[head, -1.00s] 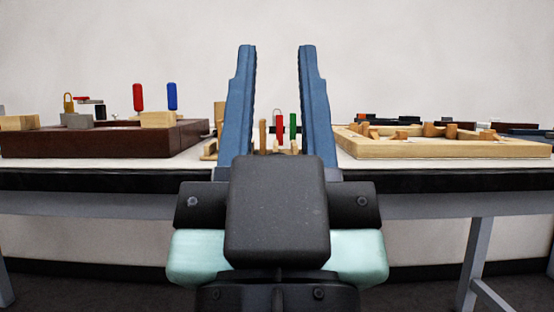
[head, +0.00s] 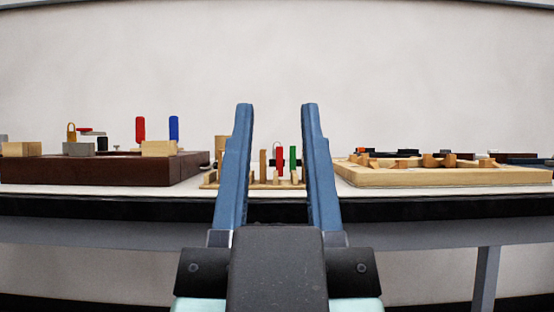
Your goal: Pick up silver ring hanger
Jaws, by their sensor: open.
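Between the fingers, farther off on the table, stands a small wooden rack (head: 262,184) with upright pegs, a red piece (head: 279,161) and a green piece (head: 293,158). A thin grey loop shows at the top of the red piece. It may be the silver ring hanger, but it is too small to tell. The fingers hide parts of the rack's sides.
A dark brown box (head: 95,172) with red and blue handles, blocks and a padlock stands on the table at left. A light wooden tray (head: 440,177) with wooden pieces lies at right. The table's dark front edge (head: 120,207) crosses the view. The air above the rack is clear.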

